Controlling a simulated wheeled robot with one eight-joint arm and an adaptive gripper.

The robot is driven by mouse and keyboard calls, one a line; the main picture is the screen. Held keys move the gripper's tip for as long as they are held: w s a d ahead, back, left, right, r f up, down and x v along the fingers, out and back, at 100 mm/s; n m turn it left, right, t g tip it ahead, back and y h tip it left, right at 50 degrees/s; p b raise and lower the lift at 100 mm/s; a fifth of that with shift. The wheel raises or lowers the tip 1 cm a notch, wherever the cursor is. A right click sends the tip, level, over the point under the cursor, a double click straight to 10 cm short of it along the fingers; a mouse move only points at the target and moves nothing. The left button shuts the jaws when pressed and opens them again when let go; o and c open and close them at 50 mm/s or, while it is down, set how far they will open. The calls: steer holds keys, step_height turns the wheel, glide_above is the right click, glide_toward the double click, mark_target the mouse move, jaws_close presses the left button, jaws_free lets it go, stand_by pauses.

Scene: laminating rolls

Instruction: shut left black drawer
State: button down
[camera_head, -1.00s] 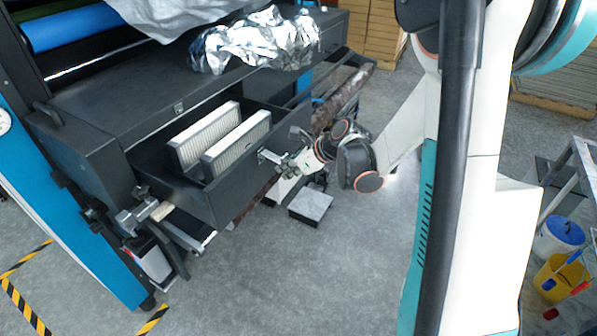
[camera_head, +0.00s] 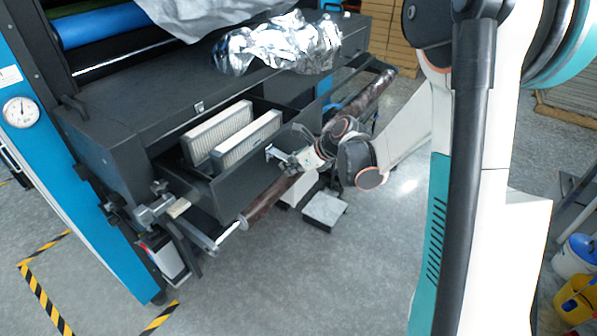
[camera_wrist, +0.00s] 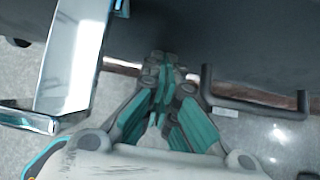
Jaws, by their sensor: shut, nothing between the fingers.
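The black drawer (camera_head: 232,185) stands partly open from the dark cabinet and holds two white pleated filters (camera_head: 217,133). A chrome handle (camera_head: 275,153) sticks out from its front; it shows large at the left in the wrist view (camera_wrist: 75,60). My gripper (camera_wrist: 165,60) is shut and empty, its fingertips at the dark drawer front, to the right of the chrome handle. Whether the tips touch the panel I cannot tell for sure. In the head view my gripper (camera_head: 292,161) is small at the front panel.
A brown roll (camera_head: 270,198) runs on a bar below and in front of the drawer. A black bar handle (camera_wrist: 255,103) lies right of my fingers. Crumpled foil (camera_head: 280,45) lies on the cabinet top. A metal clamp (camera_head: 155,210) sits at the left corner.

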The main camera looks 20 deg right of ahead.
mark_target(225, 137)
steer(key=w+a, duration=0.5)
steer(key=w, duration=0.2)
steer(key=w+a+b, duration=0.1)
steer(key=w+a, duration=0.4)
steer(key=w, duration=0.2)
steer(key=w+a+b, duration=0.1)
steer(key=w+a, duration=0.4)
steer(key=w, duration=0.2)
steer(key=shift+a, duration=0.15)
steer(key=shift+w, duration=0.1)
steer(key=shift+r, duration=0.1)
